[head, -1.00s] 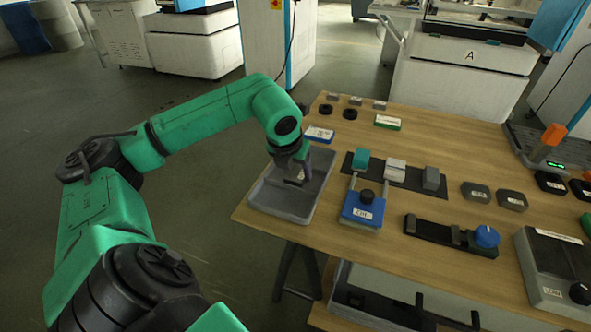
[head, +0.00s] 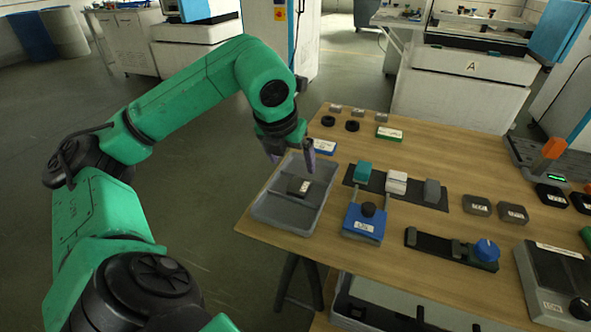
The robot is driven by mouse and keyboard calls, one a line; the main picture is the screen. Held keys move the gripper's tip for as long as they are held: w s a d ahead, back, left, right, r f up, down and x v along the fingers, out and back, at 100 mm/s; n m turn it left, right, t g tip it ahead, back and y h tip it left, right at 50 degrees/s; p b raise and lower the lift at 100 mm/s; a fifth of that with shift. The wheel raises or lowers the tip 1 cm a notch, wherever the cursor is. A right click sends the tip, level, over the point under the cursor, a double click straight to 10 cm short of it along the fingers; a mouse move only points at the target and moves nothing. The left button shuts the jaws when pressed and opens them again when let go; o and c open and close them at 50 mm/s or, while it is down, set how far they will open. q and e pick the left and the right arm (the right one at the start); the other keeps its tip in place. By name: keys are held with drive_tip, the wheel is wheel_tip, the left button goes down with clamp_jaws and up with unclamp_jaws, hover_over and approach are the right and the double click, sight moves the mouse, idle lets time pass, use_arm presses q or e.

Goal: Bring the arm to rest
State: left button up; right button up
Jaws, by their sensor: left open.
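My left arm (head: 185,105) is green with black joints and comes in from the left. Its gripper (head: 290,158) is open and empty, pointing down above the far end of a grey tray (head: 262,212). A dark block with a pale label (head: 299,187) lies in the tray, apart from the fingers. My right gripper is not in view.
The wooden table (head: 400,145) holds a blue fixture (head: 364,222) with teal, white and grey blocks behind it. A black rail with a blue knob (head: 486,250) and a grey box (head: 555,280) stand at right. Open floor lies left of the table.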

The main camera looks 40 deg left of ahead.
use_arm(q)
drive_tip(key=shift+s+r, duration=0.2)
drive_tip(key=shift+r, duration=0.35)
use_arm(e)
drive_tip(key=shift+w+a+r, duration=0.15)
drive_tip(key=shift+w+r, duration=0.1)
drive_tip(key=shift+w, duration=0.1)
use_arm(q)
drive_tip(key=shift+r, duration=0.1)
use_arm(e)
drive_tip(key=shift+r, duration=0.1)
